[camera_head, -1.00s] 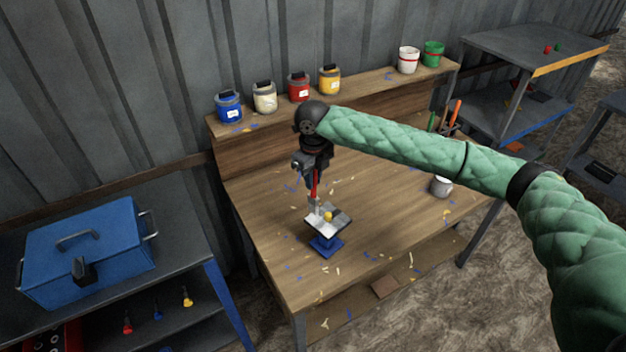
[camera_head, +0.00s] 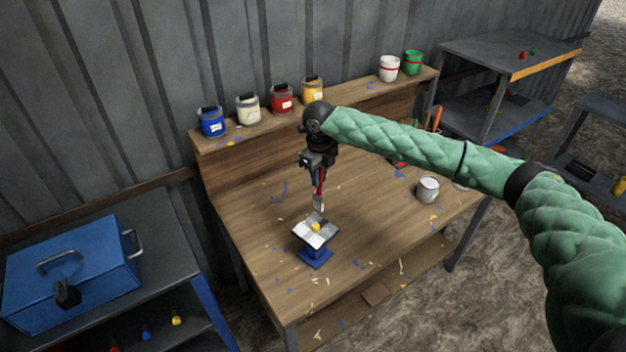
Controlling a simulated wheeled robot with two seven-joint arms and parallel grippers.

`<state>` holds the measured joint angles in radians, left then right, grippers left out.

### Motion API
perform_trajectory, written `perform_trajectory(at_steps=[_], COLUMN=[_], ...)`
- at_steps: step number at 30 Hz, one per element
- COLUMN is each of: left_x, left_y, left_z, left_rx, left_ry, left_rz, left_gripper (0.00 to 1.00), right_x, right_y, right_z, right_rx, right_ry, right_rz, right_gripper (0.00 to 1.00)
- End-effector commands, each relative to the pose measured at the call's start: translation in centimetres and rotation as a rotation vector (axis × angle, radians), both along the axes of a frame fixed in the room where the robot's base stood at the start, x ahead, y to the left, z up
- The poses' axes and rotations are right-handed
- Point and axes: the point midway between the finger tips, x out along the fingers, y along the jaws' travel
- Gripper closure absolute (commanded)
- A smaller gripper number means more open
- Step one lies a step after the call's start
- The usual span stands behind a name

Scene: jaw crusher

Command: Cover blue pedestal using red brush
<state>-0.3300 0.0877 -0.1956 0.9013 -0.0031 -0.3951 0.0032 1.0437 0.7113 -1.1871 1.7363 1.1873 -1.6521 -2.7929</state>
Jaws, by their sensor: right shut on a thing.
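The blue pedestal (camera_head: 316,257) stands on the wooden workbench near its front left. Its top is a white and dark plate (camera_head: 312,236) with a small yellow piece (camera_head: 315,227) on it. My right gripper (camera_head: 319,178) points down above and behind the pedestal. It is shut on the red brush (camera_head: 320,186), whose pale tip (camera_head: 318,203) hangs downward. The tip appears a little above the plate's far edge; I cannot tell whether it touches anything. My left gripper is not in view.
Blue (camera_head: 212,122), cream (camera_head: 248,109), red (camera_head: 283,99) and yellow (camera_head: 313,90) paint pots stand on the bench's back shelf. A grey cup (camera_head: 427,189) stands on the right of the workbench (camera_head: 265,265). A blue toolbox (camera_head: 72,270) is at left.

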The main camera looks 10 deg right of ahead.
Motion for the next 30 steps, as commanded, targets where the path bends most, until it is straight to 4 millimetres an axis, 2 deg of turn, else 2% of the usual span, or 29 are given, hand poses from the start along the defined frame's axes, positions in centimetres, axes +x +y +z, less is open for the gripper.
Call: perform_trajectory(at_steps=[17, 30], left_x=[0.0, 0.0], left_y=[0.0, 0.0], left_z=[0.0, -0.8], left_rx=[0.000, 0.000], left_ry=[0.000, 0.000], left_rz=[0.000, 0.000], left_gripper=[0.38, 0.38], right_x=[0.1, 0.1], right_y=[-0.2, -0.2], right_z=[-0.1, -3.4], right_rx=[0.000, 0.001], right_ry=[0.000, -0.001], right_rz=[0.001, 0.001], right_gripper=[1.00, 1.00])
